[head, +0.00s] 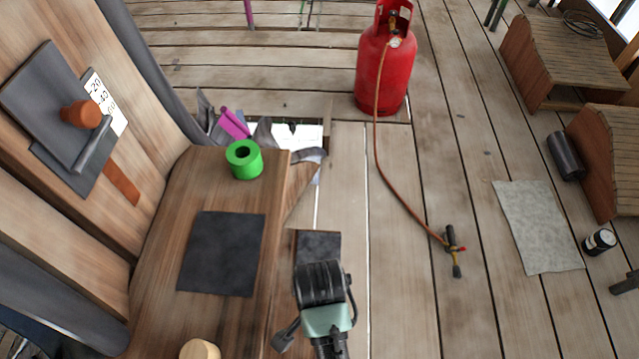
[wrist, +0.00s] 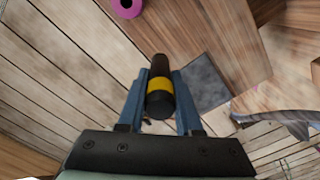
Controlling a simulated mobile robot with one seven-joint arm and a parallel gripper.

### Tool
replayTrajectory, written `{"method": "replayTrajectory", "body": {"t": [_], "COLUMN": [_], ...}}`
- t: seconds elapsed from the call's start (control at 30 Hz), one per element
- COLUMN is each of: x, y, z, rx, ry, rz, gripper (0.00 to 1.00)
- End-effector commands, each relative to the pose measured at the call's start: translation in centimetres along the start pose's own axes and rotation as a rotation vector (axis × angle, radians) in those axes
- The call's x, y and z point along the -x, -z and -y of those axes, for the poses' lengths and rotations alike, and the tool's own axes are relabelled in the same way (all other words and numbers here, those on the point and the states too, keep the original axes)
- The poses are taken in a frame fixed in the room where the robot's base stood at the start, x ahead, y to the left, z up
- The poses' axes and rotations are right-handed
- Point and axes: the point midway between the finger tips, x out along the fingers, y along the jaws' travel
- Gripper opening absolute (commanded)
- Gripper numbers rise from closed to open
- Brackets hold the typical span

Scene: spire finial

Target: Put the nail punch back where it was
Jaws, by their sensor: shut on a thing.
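The nail punch (wrist: 159,86) appears in the wrist view as a short dark rod with a yellow band and a black end. It sits between the two blue fingers of my gripper (wrist: 160,76), which is shut on it. In the head view my gripper (head: 322,285) is at the bottom centre, just right of the wooden bench (head: 155,265). Its fingers and the punch are hidden there. A dark square mat (head: 222,253) lies bare on the bench. A smaller dark patch (head: 318,246) shows just beyond my gripper; a dark square (wrist: 205,82) also shows behind the punch in the wrist view.
A green ring-shaped piece (head: 244,160) stands at the bench's far end, and a pale wooden cylinder (head: 200,349) at its near end. A red gas bottle (head: 385,65) with a hose and torch (head: 452,245) is on the plank floor. A floor opening (head: 300,135) lies beyond the bench.

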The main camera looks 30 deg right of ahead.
Motion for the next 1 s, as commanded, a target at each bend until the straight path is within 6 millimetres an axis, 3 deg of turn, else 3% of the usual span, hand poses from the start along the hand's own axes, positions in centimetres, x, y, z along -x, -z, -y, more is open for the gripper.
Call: {"method": "replayTrajectory", "body": {"t": [0.03, 0.2, 0.47, 0.63, 0.77, 1.0], "x": [-1.7, -5.2, -7.4, -10.2, -11.2, -11.2], "y": [0.0, 0.0, 0.0, 0.1, 0.1, 0.1], "z": [0.0, 0.1, 0.1, 0.1, 0.1, 0.1], "rx": [0.0, 0.001, 0.001, 0.0, 0.0, 0.0], "ry": [-0.001, 0.0, 0.001, 0.001, 0.002, 0.003], "rz": [0.0, 0.0, -0.001, -0.001, -0.002, -0.002], "gripper": [0.0, 0.0, 0.0, 0.0, 0.0, 0.0]}}
